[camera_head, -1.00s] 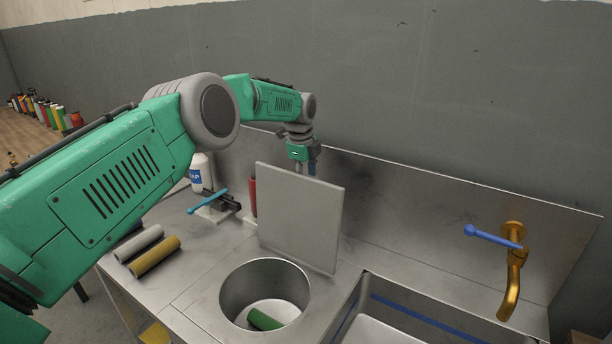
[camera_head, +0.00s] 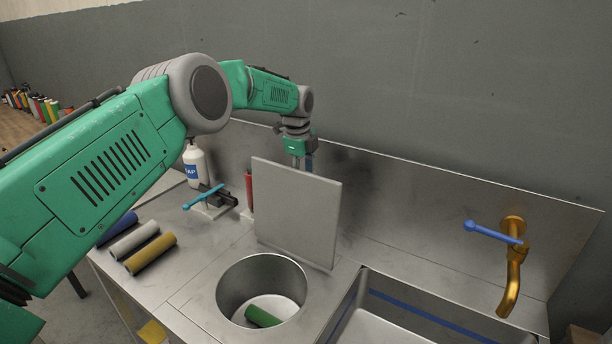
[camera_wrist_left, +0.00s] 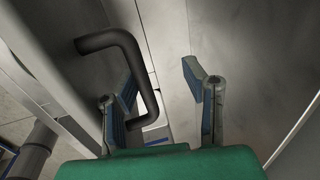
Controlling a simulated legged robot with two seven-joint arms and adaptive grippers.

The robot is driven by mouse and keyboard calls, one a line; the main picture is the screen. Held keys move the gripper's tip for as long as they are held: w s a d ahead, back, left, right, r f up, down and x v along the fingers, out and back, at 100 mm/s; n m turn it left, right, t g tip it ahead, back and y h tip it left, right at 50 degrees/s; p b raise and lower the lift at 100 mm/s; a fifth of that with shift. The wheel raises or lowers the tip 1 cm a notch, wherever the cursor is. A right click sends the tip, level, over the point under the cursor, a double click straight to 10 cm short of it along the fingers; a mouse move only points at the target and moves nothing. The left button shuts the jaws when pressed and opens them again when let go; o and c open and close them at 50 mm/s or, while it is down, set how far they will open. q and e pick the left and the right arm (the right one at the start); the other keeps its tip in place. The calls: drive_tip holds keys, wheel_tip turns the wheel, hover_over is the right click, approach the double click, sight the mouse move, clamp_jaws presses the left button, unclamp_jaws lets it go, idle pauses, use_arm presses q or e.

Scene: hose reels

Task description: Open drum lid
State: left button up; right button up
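The drum (camera_head: 232,287) is a round metal well set in the counter, with its mouth uncovered and a green cylinder (camera_head: 262,317) inside. Its square grey lid (camera_head: 297,212) stands nearly upright behind the mouth. My left gripper (camera_head: 301,162) is behind the lid, its fingertips partly hidden by it. In the left wrist view the lid's bent black handle (camera_wrist_left: 140,70) shows beside and partly behind the left finger. The fingers of my left gripper (camera_wrist_left: 160,92) are spread apart and not closed on the handle. My right gripper is not in view.
Blue, grey and gold rolls (camera_head: 150,252) lie on the counter at left. A white bottle (camera_head: 194,165), a blue-handled clamp (camera_head: 207,197) and a red cylinder (camera_head: 249,188) stand near the lid. A sink (camera_head: 400,325) and brass tap (camera_head: 514,270) are at right.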

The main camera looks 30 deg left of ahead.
use_arm(q)
wheel_tip(320, 180, up, 10)
drive_tip(key=shift+s+a, duration=0.2)
drive_tip(key=shift+s, duration=0.2)
idle(0.3)
